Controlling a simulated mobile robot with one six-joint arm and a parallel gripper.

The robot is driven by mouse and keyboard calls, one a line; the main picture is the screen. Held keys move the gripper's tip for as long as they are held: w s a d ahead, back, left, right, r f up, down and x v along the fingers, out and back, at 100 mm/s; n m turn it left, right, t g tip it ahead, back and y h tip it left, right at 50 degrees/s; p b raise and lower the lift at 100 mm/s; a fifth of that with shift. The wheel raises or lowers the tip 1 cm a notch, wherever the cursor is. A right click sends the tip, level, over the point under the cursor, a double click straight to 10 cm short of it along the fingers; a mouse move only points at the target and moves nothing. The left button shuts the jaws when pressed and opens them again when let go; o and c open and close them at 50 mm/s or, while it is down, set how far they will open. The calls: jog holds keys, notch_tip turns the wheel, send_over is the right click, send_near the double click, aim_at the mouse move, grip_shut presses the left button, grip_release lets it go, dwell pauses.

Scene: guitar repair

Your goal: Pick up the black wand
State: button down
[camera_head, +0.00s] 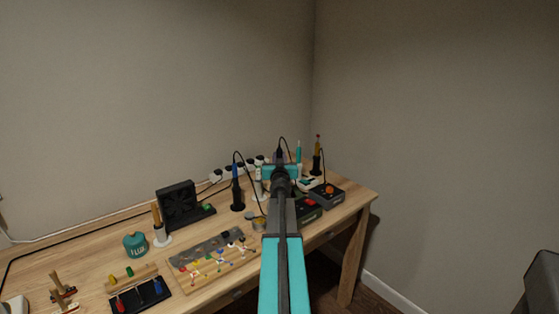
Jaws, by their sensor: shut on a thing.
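My gripper (280,168) is at the far end of my outstretched arm, above the back right part of the workbench. My own wrist covers most of its fingers. It is shut on a dark, wand-like tool, the black wand (279,154), whose upper end shows just beyond the gripper with a thin cable looping up and to the right. The wand's lower part is hidden behind my arm, so I cannot tell whether it is clear of its holder.
On the wooden workbench (95,262), a dark blue corded wand (237,193) stands upright left of my gripper. An orange-handled tool (317,158) and a black box (327,195) are to the right. A black fan unit (178,206) and teal pot (135,244) stand left. Walls close behind and right.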

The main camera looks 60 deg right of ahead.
notch_tip(320, 180, up, 10)
jog(key=p, duration=0.9)
jog(key=shift+p, duration=0.3)
jog(key=shift+f, duration=0.1)
jog(key=c, duration=2.3)
grip_release()
grip_shut()
jog(key=shift+r+p, duration=0.4)
jog(key=shift+r, duration=0.05)
